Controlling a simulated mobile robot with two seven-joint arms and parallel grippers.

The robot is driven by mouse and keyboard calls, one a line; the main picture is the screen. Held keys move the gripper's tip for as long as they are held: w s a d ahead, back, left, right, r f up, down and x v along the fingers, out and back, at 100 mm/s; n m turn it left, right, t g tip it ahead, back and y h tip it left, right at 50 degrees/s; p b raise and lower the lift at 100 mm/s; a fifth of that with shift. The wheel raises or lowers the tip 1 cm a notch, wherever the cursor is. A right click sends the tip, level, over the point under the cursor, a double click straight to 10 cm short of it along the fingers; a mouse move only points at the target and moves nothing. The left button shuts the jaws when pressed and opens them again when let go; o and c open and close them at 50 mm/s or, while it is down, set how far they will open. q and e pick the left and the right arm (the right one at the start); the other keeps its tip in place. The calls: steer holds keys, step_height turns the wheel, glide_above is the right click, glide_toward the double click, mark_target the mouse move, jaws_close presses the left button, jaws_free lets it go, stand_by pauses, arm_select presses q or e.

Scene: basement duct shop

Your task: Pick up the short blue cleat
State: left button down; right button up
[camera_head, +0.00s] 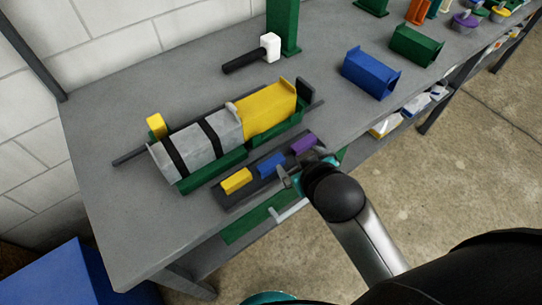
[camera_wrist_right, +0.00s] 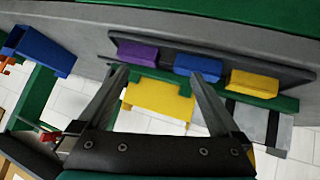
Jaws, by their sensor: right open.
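The short blue cleat (camera_head: 271,163) lies in the middle of a dark tray (camera_head: 226,202) near the bench's front edge. It also shows in the right wrist view (camera_wrist_right: 197,67). A yellow cleat (camera_head: 236,181) lies to its left and a purple cleat (camera_head: 305,144) to its right. My right gripper (camera_head: 306,169) is open and empty at the tray's front side, close to the blue and purple cleats. In the right wrist view its fingers (camera_wrist_right: 158,76) are spread, with the blue cleat just beyond the right-hand fingertip. My left gripper is not in view.
A grey duct (camera_head: 203,143) with black straps and a yellow duct piece (camera_head: 268,108) lie in a green cradle behind the tray. A black-handled mallet (camera_head: 250,55) lies farther back. A blue duct piece (camera_head: 370,73) and a green one (camera_head: 416,45) stand right.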

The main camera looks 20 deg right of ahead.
steer(key=w+a+r+n+t+y, duration=0.25)
steer(key=w+a+r+t, duration=0.2)
steer(key=r, duration=0.65)
steer(key=w+a+r+n+t+y, duration=0.2)
steer(key=w+a+r+n+t, duration=0.15)
steer(key=w+r+t, duration=0.45)
steer(key=s+a+r+n+g+y, duration=0.45)
steer(key=a+r+n+y, duration=0.35)
steer(key=r+n+y, duration=0.35)
steer(key=s+a+f+n+g+y, duration=0.1)
steer(key=s+a+n+g+y, duration=0.3)
steer(key=n+g, duration=0.4)
steer(key=s+a+f+n+g+y, duration=0.1)
steer(key=s+a+f+n+g, duration=0.1)
steer(key=s+a+n+g, duration=0.5)
steer(key=n+g+h, duration=0.3)
steer(key=n+h, duration=0.2)
steer(key=h, duration=1.5)
glide_above(271, 163)
steer(key=f, duration=2.5)
steer(key=shift+s+d, duration=0.2)
steer(key=shift+d, duration=0.05)
steer(key=shift+w+a+f, duration=0.1)
steer(key=shift+w+f, duration=0.05)
steer(key=shift+f, duration=1.2)
steer(key=shift+w+a+f, duration=0.1)
steer(key=shift+f, duration=1.2)
